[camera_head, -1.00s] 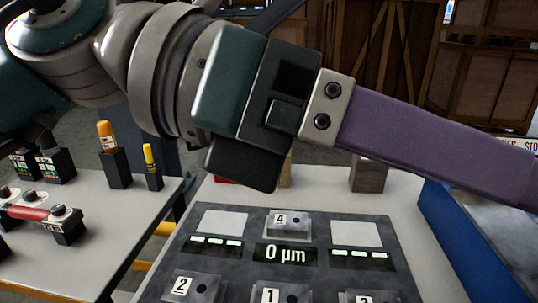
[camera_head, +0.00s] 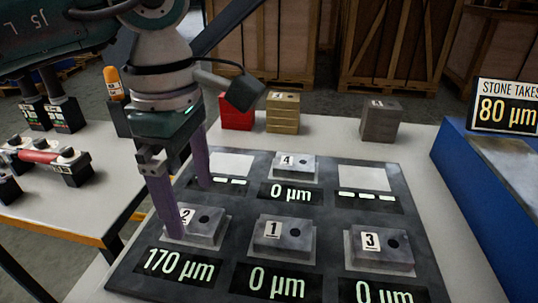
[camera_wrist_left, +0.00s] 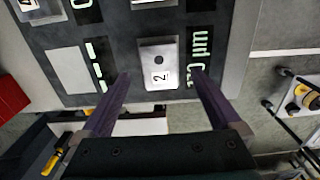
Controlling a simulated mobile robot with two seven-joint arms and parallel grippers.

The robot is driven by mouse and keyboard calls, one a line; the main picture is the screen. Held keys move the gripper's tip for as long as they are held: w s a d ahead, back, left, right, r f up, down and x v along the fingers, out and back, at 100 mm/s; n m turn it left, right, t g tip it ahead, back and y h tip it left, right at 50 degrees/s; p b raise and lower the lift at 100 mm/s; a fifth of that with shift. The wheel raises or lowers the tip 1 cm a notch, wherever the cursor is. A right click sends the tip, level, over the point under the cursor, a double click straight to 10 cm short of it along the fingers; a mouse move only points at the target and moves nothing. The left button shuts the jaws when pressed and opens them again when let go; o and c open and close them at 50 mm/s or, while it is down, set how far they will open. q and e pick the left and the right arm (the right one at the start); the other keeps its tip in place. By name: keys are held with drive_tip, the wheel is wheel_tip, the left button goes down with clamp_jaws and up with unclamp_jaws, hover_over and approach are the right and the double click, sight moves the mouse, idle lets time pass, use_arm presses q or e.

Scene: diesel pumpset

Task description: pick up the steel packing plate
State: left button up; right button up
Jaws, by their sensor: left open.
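A grey steel block (camera_head: 380,121) with a small white label stands at the back right of the table; it looks like the steel packing plate, perhaps a stack of plates. My left gripper (camera_head: 191,212) points down at the front left of the dark panel, far from that block. Its two purple fingers are open and spread either side of the block marked 2 (camera_head: 203,226). The left wrist view shows block 2 (camera_wrist_left: 158,66) between the open fingers (camera_wrist_left: 160,75), with no clear contact. My right gripper is out of view.
The dark panel (camera_head: 330,212) carries blocks 1 (camera_head: 283,240), 3 (camera_head: 381,249) and 4 (camera_head: 296,166). The readout by block 2 shows 170 µm. A red block (camera_head: 236,112) and a brass-coloured stack (camera_head: 283,112) stand at the back. A blue-sided unit (camera_head: 462,170) is at right.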

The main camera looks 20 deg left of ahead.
sight(195, 217)
use_arm(q)
wheel_tip(195, 217, down, 4)
drive_tip(key=shift+a+r, duration=0.1)
drive_tip(key=shift+r, duration=0.15)
drive_tip(key=shift+c, duration=0.2)
clamp_jaws()
idle(0.4)
drive_tip(key=shift+r, duration=0.1)
